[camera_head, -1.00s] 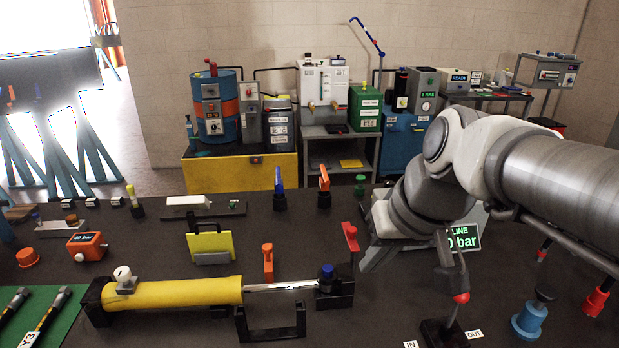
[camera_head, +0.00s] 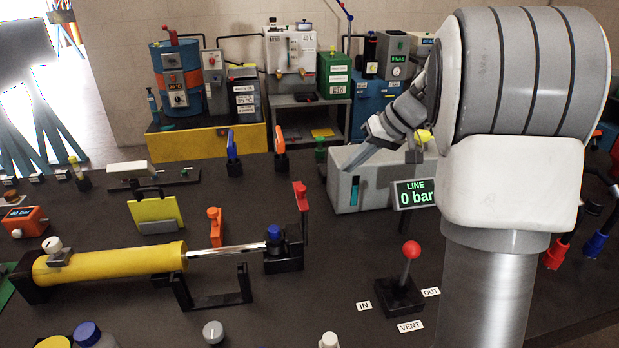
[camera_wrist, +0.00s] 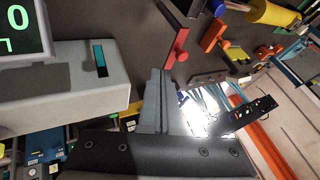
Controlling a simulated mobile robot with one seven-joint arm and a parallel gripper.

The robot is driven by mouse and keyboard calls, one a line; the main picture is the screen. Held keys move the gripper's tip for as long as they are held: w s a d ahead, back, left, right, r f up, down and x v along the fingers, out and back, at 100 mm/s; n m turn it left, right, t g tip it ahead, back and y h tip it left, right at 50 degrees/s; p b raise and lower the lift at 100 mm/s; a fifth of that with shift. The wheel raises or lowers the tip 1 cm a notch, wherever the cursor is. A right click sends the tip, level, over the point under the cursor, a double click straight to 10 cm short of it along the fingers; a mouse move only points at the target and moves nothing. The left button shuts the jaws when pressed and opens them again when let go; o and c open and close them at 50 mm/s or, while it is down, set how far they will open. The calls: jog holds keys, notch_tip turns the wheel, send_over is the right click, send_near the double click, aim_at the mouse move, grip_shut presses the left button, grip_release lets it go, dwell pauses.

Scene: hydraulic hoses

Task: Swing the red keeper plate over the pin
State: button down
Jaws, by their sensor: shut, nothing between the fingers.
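The wrist view shows a red bar (camera_wrist: 178,40), apparently the plate, beyond my fingers. My gripper (camera_head: 352,163) is shut and empty. It is in front of the grey line box, behind and right of the plate in the head view, apart from it. The fingers also show in the wrist view (camera_wrist: 157,75).
The grey line box (camera_head: 347,201) with its "0 bar" display (camera_head: 416,194) stands right of the plate. A red-knobbed lever (camera_head: 410,250) stands in front. The yellow cylinder (camera_head: 110,264) lies left of the block. Orange (camera_head: 280,148) and blue (camera_head: 232,146) handles stand behind. My arm hides the right.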

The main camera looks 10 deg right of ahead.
aim_at(300, 191)
jog(key=shift+w+d+f, duration=0.95)
jog(key=shift+w+d, duration=0.1)
jog(key=shift+w, duration=0.15)
jog(key=shift+a+f, duration=0.1)
jog(key=w+a+f+b, duration=0.1)
jog(key=w+a+f, duration=0.2)
jog(key=a+f, duration=0.4)
jog(key=shift+w+a+f, duration=0.35)
jog(key=shift+a+f, duration=0.05)
jog(key=shift+a, duration=0.4)
